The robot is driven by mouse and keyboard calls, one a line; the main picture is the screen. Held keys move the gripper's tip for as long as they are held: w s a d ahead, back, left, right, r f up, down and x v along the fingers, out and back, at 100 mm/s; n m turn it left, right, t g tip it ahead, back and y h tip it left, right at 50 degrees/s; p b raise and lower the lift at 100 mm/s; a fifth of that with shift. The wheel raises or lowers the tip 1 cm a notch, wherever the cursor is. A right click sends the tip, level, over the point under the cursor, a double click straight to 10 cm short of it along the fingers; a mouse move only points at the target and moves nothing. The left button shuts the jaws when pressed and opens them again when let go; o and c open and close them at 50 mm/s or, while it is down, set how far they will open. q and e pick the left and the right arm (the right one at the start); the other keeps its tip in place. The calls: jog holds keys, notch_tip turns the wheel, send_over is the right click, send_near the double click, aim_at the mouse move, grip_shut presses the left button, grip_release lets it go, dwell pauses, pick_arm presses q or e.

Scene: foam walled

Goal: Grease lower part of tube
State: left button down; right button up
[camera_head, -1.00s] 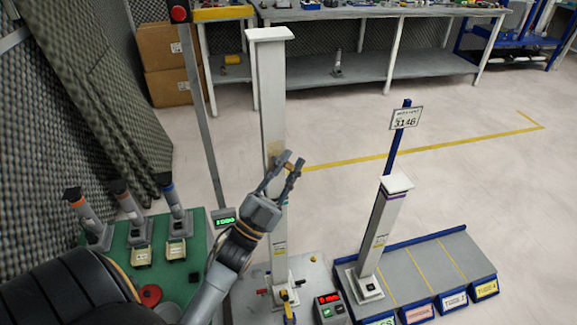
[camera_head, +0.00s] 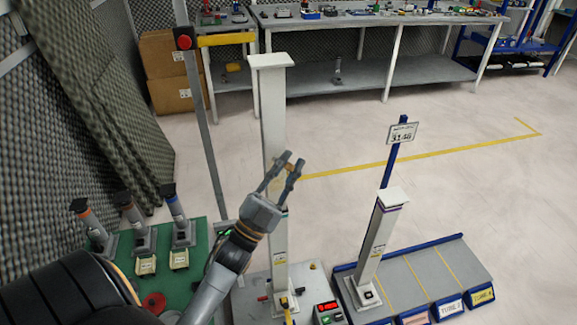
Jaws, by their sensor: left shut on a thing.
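A tall white tube (camera_head: 272,105) with a wider cap stands upright on a light base plate (camera_head: 252,298). My left gripper (camera_head: 287,166) is in front of the tube, around its middle height, fingers pointing up. It is shut on a small tan piece (camera_head: 281,166), mostly hidden between the fingers. Whether the piece touches the tube I cannot tell. The gripper and wrist hide part of the tube; its lower part (camera_head: 280,255) shows below them with a label. My right gripper is not in view.
A shorter white tube (camera_head: 379,238) stands on a grey rack (camera_head: 423,270) with labelled slots at the right. Three dark-topped tools (camera_head: 181,222) stand on a green mat (camera_head: 205,226) at the left. A pole with a red button (camera_head: 184,39) rises behind. Floor beyond is clear.

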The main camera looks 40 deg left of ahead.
pick_arm(q)
jog(key=shift+f+b, duration=0.45)
jog(key=shift+f, duration=0.2)
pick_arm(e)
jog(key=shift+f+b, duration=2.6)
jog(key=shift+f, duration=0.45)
pick_arm(q)
notch_tip(320, 180, down, 11)
jog(key=b, duration=0.3)
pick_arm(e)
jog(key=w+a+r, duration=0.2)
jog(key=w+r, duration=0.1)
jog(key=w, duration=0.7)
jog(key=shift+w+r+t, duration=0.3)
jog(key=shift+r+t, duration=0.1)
pick_arm(q)
jog(key=shift+r, duration=0.1)
